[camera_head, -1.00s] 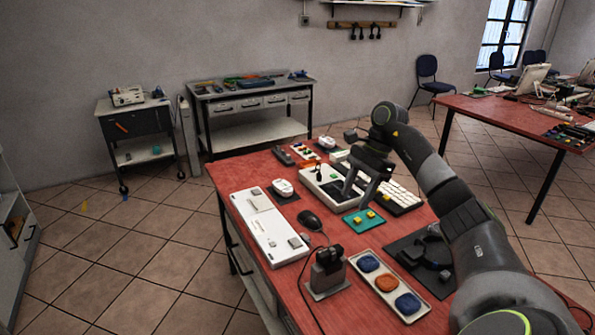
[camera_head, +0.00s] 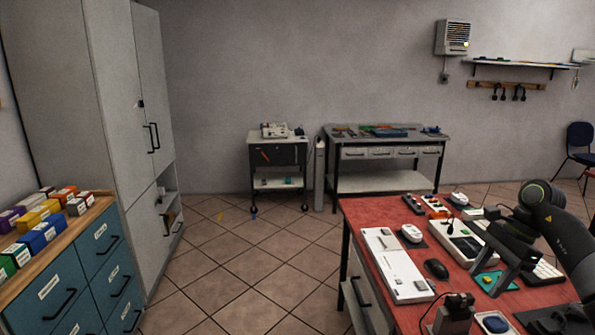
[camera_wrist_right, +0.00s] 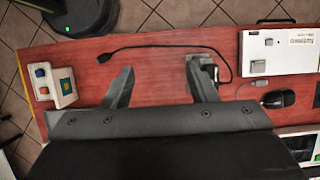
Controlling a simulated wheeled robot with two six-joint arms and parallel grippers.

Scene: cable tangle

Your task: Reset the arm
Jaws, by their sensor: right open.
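My right arm comes in from the right edge of the head view. Its right gripper (camera_head: 490,276) is over the red table (camera_head: 378,212), beside a teal pad and a pale device with a dark panel (camera_head: 455,235). In the right wrist view the two fingers of this gripper (camera_wrist_right: 162,80) are spread wide over the red tabletop, with nothing between them. A black cable (camera_wrist_right: 150,48) lies on the table beyond the fingers, and a grey block with a black plug (camera_wrist_right: 207,72) is by the right finger. My left gripper is not in view.
A tall grey cabinet (camera_head: 105,120) and a teal drawer unit (camera_head: 75,285) stand at left. The tiled floor between is clear.

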